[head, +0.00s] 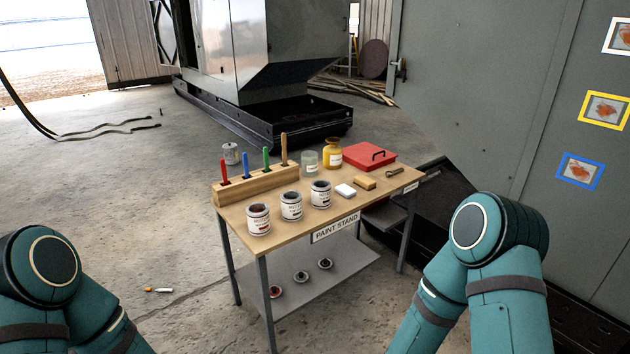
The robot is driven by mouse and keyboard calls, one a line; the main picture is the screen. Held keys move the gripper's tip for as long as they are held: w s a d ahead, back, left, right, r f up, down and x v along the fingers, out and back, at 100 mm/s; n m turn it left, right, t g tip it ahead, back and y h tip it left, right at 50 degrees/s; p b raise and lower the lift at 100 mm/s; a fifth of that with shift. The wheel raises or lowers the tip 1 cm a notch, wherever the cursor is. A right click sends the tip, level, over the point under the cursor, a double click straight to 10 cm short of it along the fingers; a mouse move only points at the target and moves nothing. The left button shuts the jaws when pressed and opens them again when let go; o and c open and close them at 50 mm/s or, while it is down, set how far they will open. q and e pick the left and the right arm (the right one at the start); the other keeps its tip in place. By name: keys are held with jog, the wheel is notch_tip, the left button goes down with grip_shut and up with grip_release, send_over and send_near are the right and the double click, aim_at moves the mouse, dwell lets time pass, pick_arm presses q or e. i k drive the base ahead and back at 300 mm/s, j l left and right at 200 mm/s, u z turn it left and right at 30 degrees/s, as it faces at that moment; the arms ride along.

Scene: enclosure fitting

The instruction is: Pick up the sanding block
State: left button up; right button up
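A small tan block (365,183), which looks like the sanding block, lies flat on the wooden top of the paint stand (310,214) near its front edge. A white block of similar size (346,190) lies just to its left, so close that I cannot tell whether they touch. Nothing covers the tan block. My two teal arms show at the lower left and lower right, apart from the stand. Neither gripper is in view.
Several paint cans (291,206) stand left of the blocks. Behind are a wooden rack (256,188) with upright handled tools, a yellow jar (332,154), a glass jar (309,162) and a red case (369,156). A small metal tool (394,172) lies right.

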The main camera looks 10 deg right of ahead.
aim_at(366, 183)
jog(key=i+l+u, duration=0.2)
jog(key=l+u, duration=0.25)
jog(key=i+l+u, duration=0.15)
jog(key=l+u, duration=0.15)
jog(key=u, duration=0.15)
jog(key=i+l+u, duration=0.15)
jog(key=l, duration=0.3)
jog(key=l+u, duration=0.2)
jog(key=l, duration=0.3)
jog(key=i+l+u, duration=0.1)
jog(key=l, duration=0.85)
jog(key=i+l, duration=0.1)
jog(key=l, duration=0.9)
jog(key=u, duration=0.05)
